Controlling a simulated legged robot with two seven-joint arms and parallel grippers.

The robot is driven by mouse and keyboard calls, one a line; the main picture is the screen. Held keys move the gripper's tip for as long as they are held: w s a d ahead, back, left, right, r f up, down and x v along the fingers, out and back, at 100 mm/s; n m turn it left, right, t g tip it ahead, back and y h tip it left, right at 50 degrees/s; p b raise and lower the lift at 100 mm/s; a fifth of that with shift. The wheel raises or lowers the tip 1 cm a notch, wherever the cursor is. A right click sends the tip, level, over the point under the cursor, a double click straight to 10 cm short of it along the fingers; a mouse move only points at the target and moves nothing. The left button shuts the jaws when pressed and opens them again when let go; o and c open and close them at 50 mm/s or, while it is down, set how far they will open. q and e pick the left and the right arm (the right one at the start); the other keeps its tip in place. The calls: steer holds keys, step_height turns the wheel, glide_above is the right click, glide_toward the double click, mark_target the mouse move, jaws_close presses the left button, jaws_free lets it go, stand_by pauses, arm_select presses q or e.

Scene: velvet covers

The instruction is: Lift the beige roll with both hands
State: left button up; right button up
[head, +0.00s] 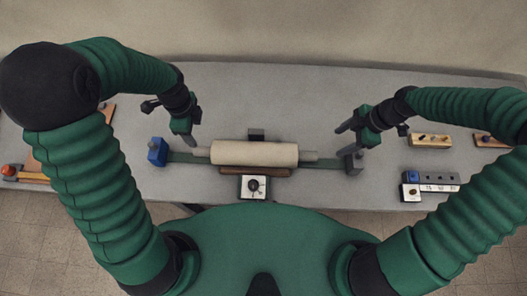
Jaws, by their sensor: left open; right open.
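The beige roll (255,153) lies level across the middle of the table, with a thinner grey end sticking out on each side. It rests over a dark green strip (184,158). My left gripper (192,140) is open and empty, just above and left of the roll's left end. My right gripper (348,140) is open and empty, above and right of the roll's right end. Neither gripper appears to touch the roll.
A blue block (157,151) stands left of the roll and a dark grey block (354,163) right of it. A white box with a black knob (254,187) sits in front. A yellow block (430,140) and a panel (440,182) lie at right.

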mark_target(202, 149)
arm_select(q)
steer(key=f, duration=1.1)
steer(key=a+f, duration=0.1)
steer(key=f, duration=0.5)
steer(key=shift+w+a+f, duration=0.1)
steer(key=shift+w+f, duration=0.05)
arm_select(e)
steer(key=x, duration=1.7)
steer(key=shift+w+a, duration=0.15)
steer(key=shift+a, duration=0.35)
steer(key=shift+d, duration=0.1)
arm_select(q)
steer(key=shift+d, duration=0.2)
steer(key=shift+c, duration=0.3)
arm_select(e)
steer(key=shift+d, duration=0.1)
steer(key=shift+c, duration=0.3)
arm_select(q)
steer(key=shift+c, duration=1.1)
arm_select(e)
steer(key=shift+c, duration=1.1)
arm_select(q)
jaws_close()
arm_select(e)
jaws_close()
